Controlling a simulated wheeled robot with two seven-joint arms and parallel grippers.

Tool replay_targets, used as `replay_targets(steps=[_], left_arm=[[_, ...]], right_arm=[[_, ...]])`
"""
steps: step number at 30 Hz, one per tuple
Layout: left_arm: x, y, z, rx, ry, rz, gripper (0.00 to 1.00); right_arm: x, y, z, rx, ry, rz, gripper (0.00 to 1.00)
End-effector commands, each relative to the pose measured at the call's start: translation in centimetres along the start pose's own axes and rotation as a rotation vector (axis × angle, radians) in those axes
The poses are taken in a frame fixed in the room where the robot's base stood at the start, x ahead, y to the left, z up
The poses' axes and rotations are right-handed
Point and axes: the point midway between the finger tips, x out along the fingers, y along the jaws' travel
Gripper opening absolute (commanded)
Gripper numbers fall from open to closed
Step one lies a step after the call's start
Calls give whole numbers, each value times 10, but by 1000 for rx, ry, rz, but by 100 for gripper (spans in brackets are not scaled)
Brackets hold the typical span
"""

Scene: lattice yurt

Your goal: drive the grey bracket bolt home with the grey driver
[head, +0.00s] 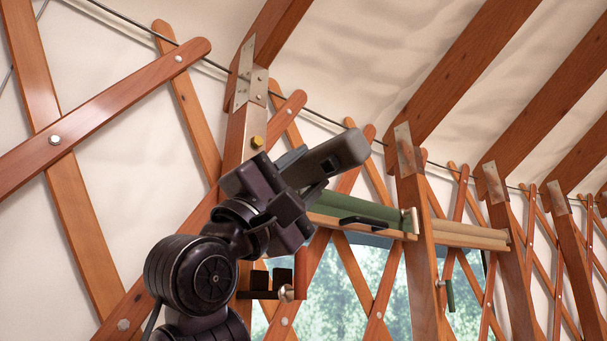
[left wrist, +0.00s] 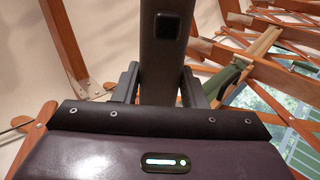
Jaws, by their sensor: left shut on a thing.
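My left gripper (head: 296,178) is shut on the grey driver (head: 343,150), whose thick grey body sticks out up and to the right. In the left wrist view the driver (left wrist: 162,60) stands between the two fingers, with a black square button on its side. The driver's tip cannot be made out. A grey metal bracket (head: 250,82) with small bolt heads joins post and rafter above. A brass-coloured bolt (head: 257,142) sits on the post below it. A silver round bolt-like head (head: 287,293) shows at a dark bracket lower down. Which is the task's bolt I cannot tell.
A wooden rail with a green roll (head: 365,212) runs behind the gripper at right. Crossed lattice slats (head: 85,150) and further posts (head: 418,250) line the wall. A dark cable (head: 310,114) runs along the top. Open air lies left of my arm.

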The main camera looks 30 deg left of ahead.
Motion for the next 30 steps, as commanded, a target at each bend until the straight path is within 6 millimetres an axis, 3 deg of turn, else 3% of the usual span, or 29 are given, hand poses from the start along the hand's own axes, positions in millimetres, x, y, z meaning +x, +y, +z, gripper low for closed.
replay_targets(steps=[30], left_arm=[[0,1,-4,0,-1,3,0]], right_arm=[[10,0,1,0,0,0,36]])
